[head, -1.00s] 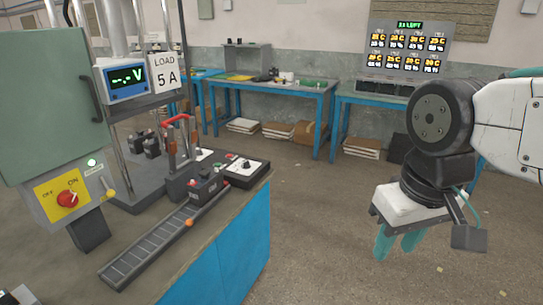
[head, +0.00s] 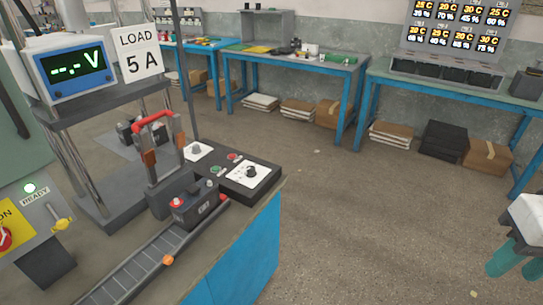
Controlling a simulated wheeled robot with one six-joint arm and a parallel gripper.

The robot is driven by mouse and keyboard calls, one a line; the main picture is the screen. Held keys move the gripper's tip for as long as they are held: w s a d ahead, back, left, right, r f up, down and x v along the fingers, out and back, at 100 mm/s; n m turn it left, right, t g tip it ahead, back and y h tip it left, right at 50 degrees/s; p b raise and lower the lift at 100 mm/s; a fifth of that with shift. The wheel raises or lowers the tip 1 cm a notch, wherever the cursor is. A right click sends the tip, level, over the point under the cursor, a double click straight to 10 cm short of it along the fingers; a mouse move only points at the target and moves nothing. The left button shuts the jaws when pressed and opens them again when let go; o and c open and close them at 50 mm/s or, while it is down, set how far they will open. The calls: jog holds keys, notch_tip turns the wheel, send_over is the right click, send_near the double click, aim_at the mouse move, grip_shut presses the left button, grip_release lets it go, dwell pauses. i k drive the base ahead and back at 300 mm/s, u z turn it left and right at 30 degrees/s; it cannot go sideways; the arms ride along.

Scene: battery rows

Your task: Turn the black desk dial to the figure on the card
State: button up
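The card (head: 138,54) is white and reads "LOAD 5 A"; it stands upright beside the blue voltmeter. A black dial (head: 251,171) sits on a white plate at the right end of the dark desk panel (head: 268,186). Its scale marks are too small to read. A second, greyer knob (head: 196,149) sits on another white plate further left. My gripper (head: 513,270) is at the right edge, partly cut off, with teal fingers apart and nothing between them. It is far to the right of the black dial and not touching anything.
A battery (head: 195,203) stands at the end of a roller track (head: 140,268), near a red-handled clamp (head: 153,121). The voltmeter (head: 72,70) shows "--.- V". Blue workbenches (head: 300,62) line the wall; the floor between is clear.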

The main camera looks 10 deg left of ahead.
aim_at(250, 172)
jog(key=u, duration=0.2)
jog(key=i, duration=0.7)
jog(key=u, duration=0.65)
jog(key=i, duration=0.35)
jog(key=u, duration=0.25)
